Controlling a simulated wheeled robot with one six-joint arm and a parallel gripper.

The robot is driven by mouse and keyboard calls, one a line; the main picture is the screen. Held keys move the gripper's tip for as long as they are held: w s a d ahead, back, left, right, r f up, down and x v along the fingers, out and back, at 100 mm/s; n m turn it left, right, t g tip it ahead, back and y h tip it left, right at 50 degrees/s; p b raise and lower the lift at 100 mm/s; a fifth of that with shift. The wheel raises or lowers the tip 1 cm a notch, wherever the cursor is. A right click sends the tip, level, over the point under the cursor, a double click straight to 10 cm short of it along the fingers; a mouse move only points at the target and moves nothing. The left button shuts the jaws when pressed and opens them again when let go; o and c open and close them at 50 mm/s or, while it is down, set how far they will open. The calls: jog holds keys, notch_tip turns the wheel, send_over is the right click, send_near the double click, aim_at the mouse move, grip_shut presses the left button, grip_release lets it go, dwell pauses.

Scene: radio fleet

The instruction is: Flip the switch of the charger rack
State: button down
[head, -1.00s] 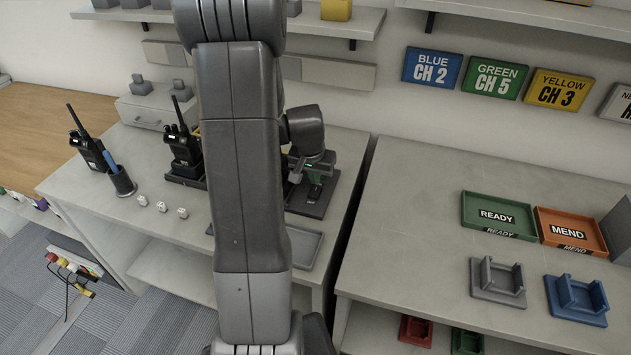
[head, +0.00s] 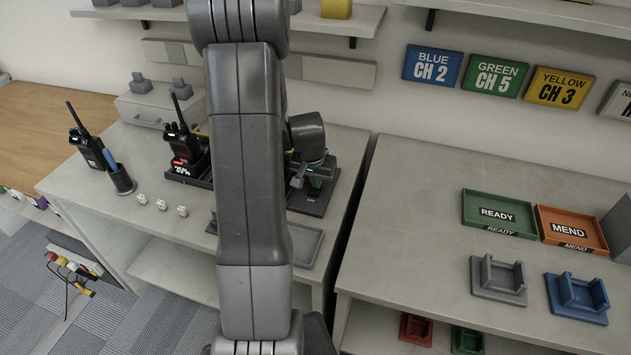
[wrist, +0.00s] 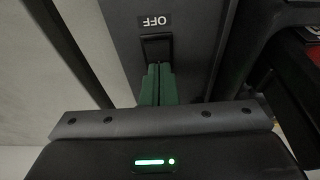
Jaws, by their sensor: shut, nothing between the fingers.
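The charger rack (head: 318,204) is a dark unit on the left bench, its middle hidden behind my arm. A black radio (head: 183,143) stands in its left end, above a small display (head: 182,170) lit red and white. In the head view my gripper (head: 308,180) is over the rack's right end.
Another radio (head: 88,140) and a dark cup (head: 121,181) with a blue item stand at the left. Several small white pieces (head: 162,205) and a grey tray (head: 306,247) lie in front. Right of a gap, a second bench holds green (head: 470,208) and orange (head: 599,236) trays.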

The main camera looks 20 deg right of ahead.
jog(key=shift+s+f, duration=0.1)
jog(key=shift+s+a+b, duration=0.4)
jog(key=shift+s+a, duration=0.05)
jog(key=shift+s, duration=0.1)
jog(key=shift+r, duration=0.25)
jog(key=shift+r+p, duration=0.3)
jog(key=w+d+p+v, duration=0.1)
jog(key=v, duration=1.2)
jog(key=shift+w+r+p, duration=0.3)
jog(key=shift+d+f, duration=0.1)
